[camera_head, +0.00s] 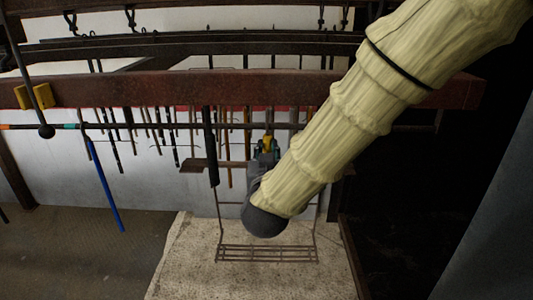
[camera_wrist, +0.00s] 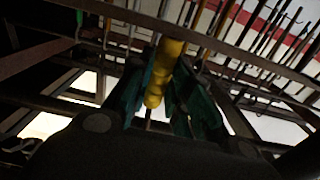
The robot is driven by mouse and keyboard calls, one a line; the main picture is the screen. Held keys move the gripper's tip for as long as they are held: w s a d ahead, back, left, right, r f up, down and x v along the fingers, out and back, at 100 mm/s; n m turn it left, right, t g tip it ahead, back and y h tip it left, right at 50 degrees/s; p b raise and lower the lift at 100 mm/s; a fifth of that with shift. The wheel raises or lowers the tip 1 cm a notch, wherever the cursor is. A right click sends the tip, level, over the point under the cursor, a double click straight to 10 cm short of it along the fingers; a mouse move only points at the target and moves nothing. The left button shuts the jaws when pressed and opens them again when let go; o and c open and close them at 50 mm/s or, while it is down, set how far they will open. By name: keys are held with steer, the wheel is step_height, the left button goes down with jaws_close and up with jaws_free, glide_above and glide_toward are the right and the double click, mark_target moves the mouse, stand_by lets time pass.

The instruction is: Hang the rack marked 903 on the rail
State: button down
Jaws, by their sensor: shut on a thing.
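My gripper (camera_head: 266,150) is at the centre of the head view, with teal fingers shut on a yellow handle (camera_head: 267,143). The wrist view shows the yellow handle (camera_wrist: 163,72) between the teal fingers (camera_wrist: 165,100). A brown wire rack (camera_head: 267,254) hangs below my gripper, with thin uprights on either side and a slatted bottom. My wrist hides its middle, and no 903 marking is legible. The rail (camera_head: 150,126) appears to be the thin dark rod with orange and teal bands at its left end. I cannot tell whether the rack touches it.
A thick reddish-brown beam (camera_head: 150,91) crosses above the rod, with a yellow block (camera_head: 35,97) at its left. Several thin rods hang along the white wall, and a blue rod (camera_head: 106,188) hangs at left. A pale speckled slab (camera_head: 185,255) lies below the rack.

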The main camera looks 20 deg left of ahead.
steer(key=shift+f, duration=0.1)
steer(key=shift+f+b, duration=0.8)
steer(key=shift+f, duration=0.55)
stand_by(0.4)
steer(key=c, duration=1.2)
jaws_free()
steer(key=shift+c, duration=0.2)
steer(key=shift+o, duration=0.5)
steer(key=shift+o, duration=0.9)
steer(key=shift+s, duration=0.1)
steer(key=b+v, duration=0.1)
steer(key=v, duration=1)
